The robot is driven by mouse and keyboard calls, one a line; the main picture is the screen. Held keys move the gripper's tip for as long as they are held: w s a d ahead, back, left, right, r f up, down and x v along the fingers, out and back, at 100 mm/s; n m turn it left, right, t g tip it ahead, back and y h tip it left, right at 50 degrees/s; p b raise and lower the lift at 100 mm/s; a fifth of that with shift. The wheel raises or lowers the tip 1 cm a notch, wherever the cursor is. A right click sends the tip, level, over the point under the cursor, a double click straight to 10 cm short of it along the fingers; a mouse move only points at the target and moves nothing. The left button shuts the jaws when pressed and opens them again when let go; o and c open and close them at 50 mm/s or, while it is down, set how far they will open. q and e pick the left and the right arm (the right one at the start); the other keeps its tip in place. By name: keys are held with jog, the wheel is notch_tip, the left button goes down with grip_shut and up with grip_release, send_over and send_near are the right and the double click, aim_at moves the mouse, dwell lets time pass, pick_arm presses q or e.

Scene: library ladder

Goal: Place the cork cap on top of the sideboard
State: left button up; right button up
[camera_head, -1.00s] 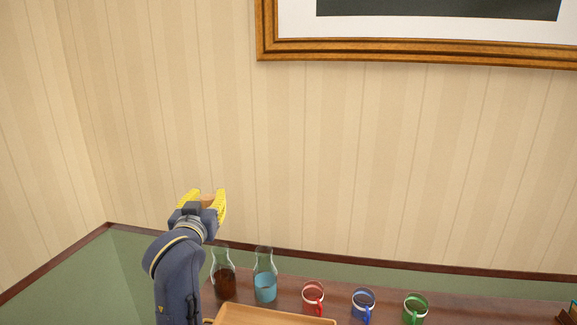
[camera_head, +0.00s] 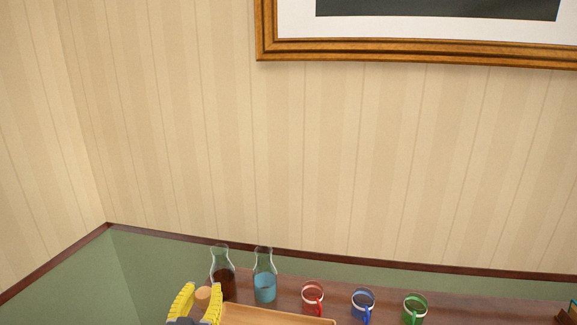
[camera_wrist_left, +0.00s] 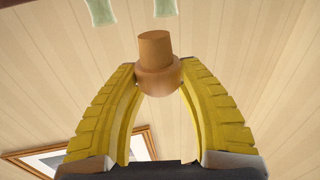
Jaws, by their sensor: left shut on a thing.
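The cork cap (camera_wrist_left: 156,62) is a brown stopper with a narrower plug and a wider round part. My left gripper (camera_head: 202,293) is shut on it, with the yellow fingers on either side of its wider part. The cork also shows in the head view (camera_head: 203,294), near the bottom edge, in front of the left carafe. The sideboard (camera_head: 458,309) is a dark reddish-brown top along the bottom of the head view. The cork is apart from the carafes. My right gripper is not in view.
A carafe with dark liquid (camera_head: 223,284) and one with blue liquid (camera_head: 264,287) stand on the sideboard. A wooden tray (camera_head: 277,316) lies in front. Red (camera_head: 312,298), blue (camera_head: 362,303) and green (camera_head: 415,308) mugs stand to the right. Bare top shows right of the green mug.

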pick_arm(q)
jog(key=shift+s+f, duration=0.15)
jog(key=shift+f, duration=0.1)
jog(key=w+r+y, duration=0.1)
jog(key=w+r, duration=0.6)
jog(key=r, duration=0.4)
jog(key=w+r, duration=0.8)
jog(key=r, duration=0.3)
jog(key=w+a+f+n+y, duration=0.1)
jog(key=w+f, duration=0.1)
jog(key=w, duration=0.4)
jog(key=shift+w+a+f, duration=0.2)
jog(key=shift+a+f, duration=0.05)
jog(key=shift+a, duration=0.15)
notch_tip(320, 180, down, 20)
jog(key=shift+r, duration=0.2)
jog(key=shift+f, duration=0.15)
